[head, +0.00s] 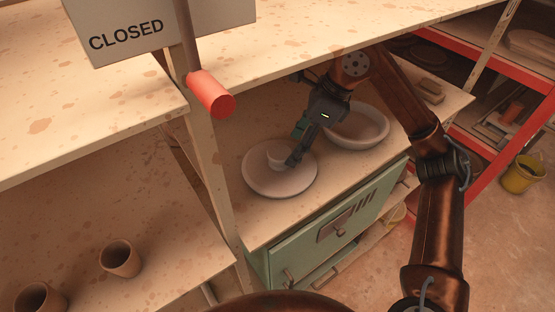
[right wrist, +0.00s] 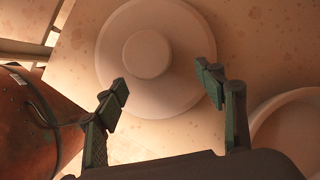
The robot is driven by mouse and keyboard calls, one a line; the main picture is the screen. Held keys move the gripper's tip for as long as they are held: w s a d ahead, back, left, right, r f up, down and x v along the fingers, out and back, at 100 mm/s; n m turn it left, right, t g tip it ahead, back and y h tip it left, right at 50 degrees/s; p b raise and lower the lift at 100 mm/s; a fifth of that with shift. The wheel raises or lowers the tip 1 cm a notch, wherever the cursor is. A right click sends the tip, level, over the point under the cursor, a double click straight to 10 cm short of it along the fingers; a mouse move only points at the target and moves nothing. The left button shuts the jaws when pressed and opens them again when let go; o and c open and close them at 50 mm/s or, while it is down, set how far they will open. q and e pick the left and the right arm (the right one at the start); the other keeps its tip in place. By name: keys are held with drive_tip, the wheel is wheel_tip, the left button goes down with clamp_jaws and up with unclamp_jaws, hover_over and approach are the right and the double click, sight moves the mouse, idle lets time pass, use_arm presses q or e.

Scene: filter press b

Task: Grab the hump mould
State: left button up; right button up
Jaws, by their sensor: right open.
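A pale round disc with a raised round knob in its middle, which looks like the hump mould (head: 262,182), lies flat on the shelf top in the head view. In the right wrist view the disc (right wrist: 110,55) is at the upper middle, with its knob (right wrist: 147,54) facing the camera. My right gripper (head: 296,154) is open and empty above the disc. In the right wrist view its two fingers (right wrist: 160,84) are spread wide, with the knob beyond and between them. Part of the knob is hidden by the gripper in the head view. My left gripper is not in view.
A pale bowl (head: 366,133) stands just right of the disc. A post with a red handle (head: 211,94) rises to the left, and an upper shelf (head: 300,40) overhangs behind. A green cabinet (head: 325,225) is below. Brown cups (head: 120,259) stand at lower left.

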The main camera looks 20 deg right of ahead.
sight(280, 151)
drive_tip(key=shift+w+a+r, duration=0.15)
drive_tip(key=shift+w+a, duration=0.1)
drive_tip(key=shift+a, duration=0.1)
drive_tip(key=shift+s+a+r+p, duration=0.1)
drive_tip(key=shift+s+a+p, duration=0.05)
drive_tip(key=shift+a+p, duration=0.4)
drive_tip(key=shift+s+a+r+p, duration=0.1)
drive_tip(key=shift+a+p, duration=0.3)
drive_tip(key=shift+a, duration=0.25)
drive_tip(key=x, duration=0.3)
drive_tip(key=shift+w+f, duration=0.1)
drive_tip(key=shift+w, duration=0.05)
drive_tip(key=shift+w+d+f, duration=0.1)
drive_tip(key=shift+w, duration=0.1)
drive_tip(key=shift+s+d, duration=0.1)
drive_tip(key=shift+s, duration=0.2)
drive_tip(key=shift+c, duration=0.2)
drive_tip(key=shift+a, duration=0.25)
drive_tip(key=c, duration=0.3)
drive_tip(key=shift+w+d, duration=0.1)
drive_tip(key=shift+w, duration=0.05)
drive_tip(key=c, duration=0.3)
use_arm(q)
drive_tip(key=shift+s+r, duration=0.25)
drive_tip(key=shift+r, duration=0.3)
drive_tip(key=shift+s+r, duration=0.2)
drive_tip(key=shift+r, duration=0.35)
use_arm(e)
clamp_jaws()
